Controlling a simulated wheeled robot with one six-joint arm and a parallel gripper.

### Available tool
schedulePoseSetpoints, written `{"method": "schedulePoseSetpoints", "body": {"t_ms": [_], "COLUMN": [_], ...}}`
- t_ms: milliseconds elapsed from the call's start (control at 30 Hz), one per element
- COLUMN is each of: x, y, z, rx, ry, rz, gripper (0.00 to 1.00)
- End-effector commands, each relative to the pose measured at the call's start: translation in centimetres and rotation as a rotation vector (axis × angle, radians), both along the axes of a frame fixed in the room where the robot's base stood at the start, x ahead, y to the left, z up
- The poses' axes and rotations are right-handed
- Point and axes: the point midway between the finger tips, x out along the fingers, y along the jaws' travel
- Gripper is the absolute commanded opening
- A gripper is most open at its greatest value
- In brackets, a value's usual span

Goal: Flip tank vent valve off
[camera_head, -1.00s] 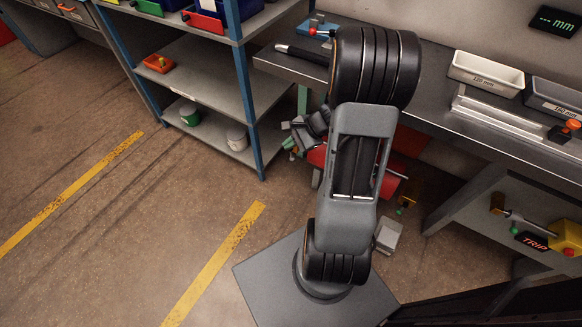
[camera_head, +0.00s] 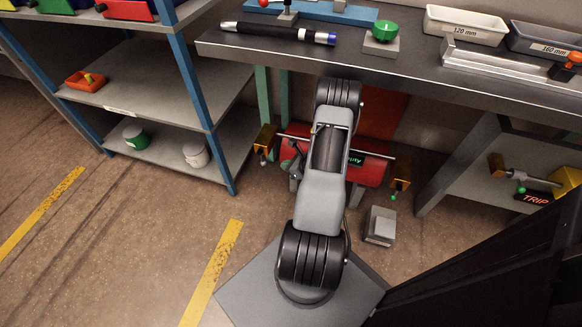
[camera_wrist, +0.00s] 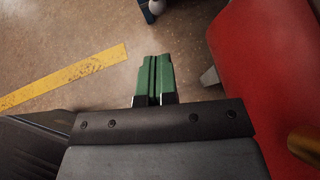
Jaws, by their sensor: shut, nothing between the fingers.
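The red tank (camera_head: 372,172) lies under the workbench, partly hidden behind my arm. I cannot tell which is the vent valve. In the wrist view the tank (camera_wrist: 265,60) fills the right side, and a brass part (camera_wrist: 306,143) shows at the lower right edge. My gripper (camera_wrist: 153,62) has green fingers pressed together, empty, over the floor left of the tank and apart from it.
The workbench (camera_head: 260,48) overhangs the tank. A shelf rack (camera_head: 140,90) stands left. A grey box (camera_head: 380,226) sits on the floor right of my arm. A lower shelf with a TRIP sign (camera_head: 537,198) is at right. Floor at left is clear, with yellow lines (camera_head: 213,270).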

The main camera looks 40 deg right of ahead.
Motion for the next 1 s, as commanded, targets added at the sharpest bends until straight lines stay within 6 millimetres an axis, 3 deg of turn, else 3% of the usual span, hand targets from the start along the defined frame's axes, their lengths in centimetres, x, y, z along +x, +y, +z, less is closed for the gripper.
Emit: {"method": "schedulePoseSetpoints", "body": {"t_ms": [200, 500, 1000], "x": [3.3, 6.6, 7.5], "y": [1.0, 1.9, 2.1], "z": [-2.7, -3.9, -4.0], "rx": [-0.002, -0.002, -0.002], "ry": [0.001, 0.000, 0.000], "rz": [0.003, -0.001, -0.002], "gripper": [0.00, 0.00, 0.00]}}
